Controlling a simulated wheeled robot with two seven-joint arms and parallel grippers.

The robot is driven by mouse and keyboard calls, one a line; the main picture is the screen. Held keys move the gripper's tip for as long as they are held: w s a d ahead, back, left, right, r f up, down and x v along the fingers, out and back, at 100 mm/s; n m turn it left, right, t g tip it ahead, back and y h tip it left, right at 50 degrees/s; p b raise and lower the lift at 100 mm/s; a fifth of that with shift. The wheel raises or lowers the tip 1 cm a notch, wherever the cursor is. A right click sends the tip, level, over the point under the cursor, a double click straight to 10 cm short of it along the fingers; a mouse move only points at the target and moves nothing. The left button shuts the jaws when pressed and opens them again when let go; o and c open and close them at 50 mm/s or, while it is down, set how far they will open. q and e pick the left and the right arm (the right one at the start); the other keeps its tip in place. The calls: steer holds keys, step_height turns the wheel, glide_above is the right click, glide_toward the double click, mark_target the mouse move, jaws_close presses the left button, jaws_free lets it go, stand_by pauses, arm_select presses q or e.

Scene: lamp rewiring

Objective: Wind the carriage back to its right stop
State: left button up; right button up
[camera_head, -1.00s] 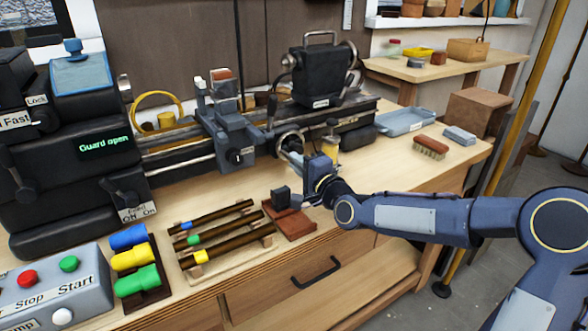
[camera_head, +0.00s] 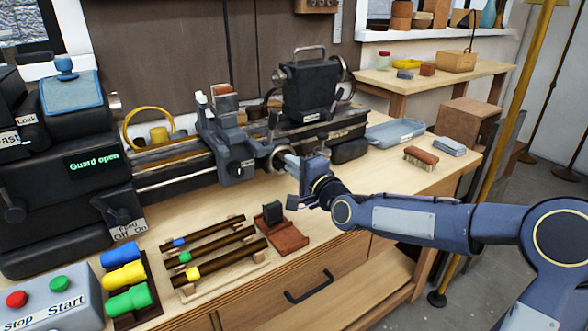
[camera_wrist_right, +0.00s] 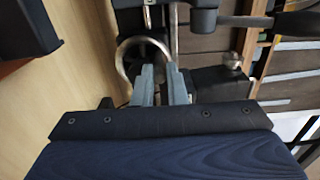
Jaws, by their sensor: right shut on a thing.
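The grey carriage (camera_head: 236,150) sits on the lathe bed (camera_head: 175,174), left of the black tailstock (camera_head: 312,95), with a gap of bed on its left. A metal handwheel (camera_head: 277,158) stands at the front of the bed, just right of the carriage. My right gripper (camera_head: 289,161) is at this wheel. In the right wrist view the wheel's curved rim (camera_wrist_right: 126,58) shows at the fingers (camera_wrist_right: 160,84), which are shut on part of the wheel; the exact grip spot is hard to see. My left gripper is out of view.
A dark block on a red-brown tray (camera_head: 288,240) and a rack of dark rods (camera_head: 222,266) lie in front of the lathe. A blue-grey tray (camera_head: 395,134), a brush (camera_head: 421,157) and a grey block (camera_head: 449,146) are at the right.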

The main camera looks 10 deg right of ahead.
steer(key=shift+o, duration=0.8)
steer(key=shift+w+d+r, duration=0.15)
steer(key=shift+w+r, duration=0.05)
steer(key=shift+r, duration=0.7)
steer(key=shift+w+d+b, duration=0.3)
steer(key=shift+d, duration=0.3)
steer(key=shift+c, duration=0.2)
steer(key=o, duration=0.5)
steer(key=shift+c, duration=0.2)
steer(key=shift+o, duration=0.2)
steer(key=shift+d+f, duration=0.15)
steer(key=shift+s+f, duration=0.1)
steer(key=shift+f, duration=0.05)
steer(key=p+v, duration=0.1)
steer(key=v, duration=0.6)
steer(key=shift+p, duration=0.35)
